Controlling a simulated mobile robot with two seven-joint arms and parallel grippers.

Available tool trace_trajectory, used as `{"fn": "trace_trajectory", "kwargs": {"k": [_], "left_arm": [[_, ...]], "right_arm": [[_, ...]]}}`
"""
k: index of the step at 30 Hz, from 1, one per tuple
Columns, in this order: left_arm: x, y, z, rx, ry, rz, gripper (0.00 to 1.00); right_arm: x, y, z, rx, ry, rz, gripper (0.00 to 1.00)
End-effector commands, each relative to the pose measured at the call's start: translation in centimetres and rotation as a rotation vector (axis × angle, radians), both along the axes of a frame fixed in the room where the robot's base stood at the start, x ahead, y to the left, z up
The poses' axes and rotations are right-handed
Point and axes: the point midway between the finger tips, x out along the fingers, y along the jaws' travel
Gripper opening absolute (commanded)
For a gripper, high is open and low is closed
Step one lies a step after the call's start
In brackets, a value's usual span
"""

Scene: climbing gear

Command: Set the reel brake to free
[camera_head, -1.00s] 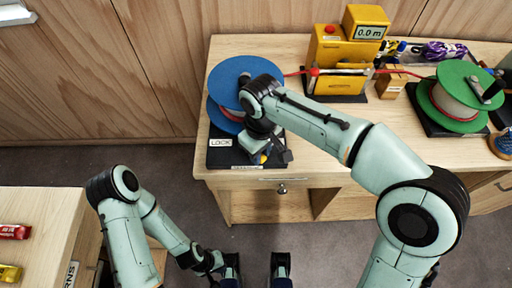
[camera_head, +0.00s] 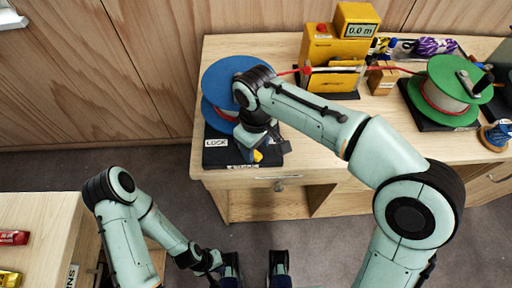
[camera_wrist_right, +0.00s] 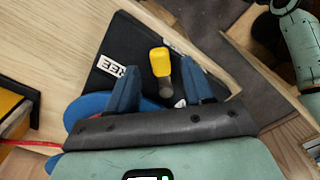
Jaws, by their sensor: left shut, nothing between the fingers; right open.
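The reel brake is a lever with a yellow grip (camera_head: 257,156) on the black base (camera_head: 212,157) of the blue reel (camera_head: 222,78). The base carries a LOCK label (camera_head: 215,142) at its left. In the right wrist view the yellow grip (camera_wrist_right: 160,62) stands between the two fingers of my right gripper (camera_wrist_right: 162,88). This gripper is open, and I cannot tell whether a finger touches the lever. A partly hidden label reading "REE" (camera_wrist_right: 110,66) shows left of the grip there. My left gripper (camera_head: 210,263) is shut and empty, low over the floor, away from the reel.
A red cord (camera_head: 398,70) runs towards a green reel (camera_head: 448,92) at the right. A small wooden block (camera_head: 382,80) is between them. Another table (camera_head: 40,215) stands at lower left.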

Motion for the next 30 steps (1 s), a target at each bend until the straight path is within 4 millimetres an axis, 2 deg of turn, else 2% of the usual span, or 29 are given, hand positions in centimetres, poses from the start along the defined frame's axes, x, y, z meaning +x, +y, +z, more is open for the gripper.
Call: {"fn": "trace_trajectory", "kwargs": {"k": [1, 9, 15, 20, 30], "left_arm": [[0.0, 0.0, 0.3, 0.000, 0.002, -0.001, 0.00], [0.3, 0.0, 1.8, 0.000, 0.001, -0.001, 0.00], [0.5, 0.0, 2.6, -0.001, -0.002, -0.001, 0.00], [0.6, 0.0, 2.8, 0.000, -0.003, -0.001, 0.00], [0.5, 0.0, 2.7, -0.001, -0.002, -0.001, 0.00]], "right_arm": [[0.1, 0.1, 1.3, 0.004, -0.006, 0.000, 0.51], [0.1, 0.1, 7.6, 0.004, -0.006, 0.001, 0.51], [0.1, 0.0, 10.4, 0.002, -0.005, 0.001, 0.51], [0.0, 0.0, 11.3, 0.001, -0.003, 0.002, 0.51], [0.0, 0.0, 11.3, 0.001, -0.002, 0.001, 0.51]]}}
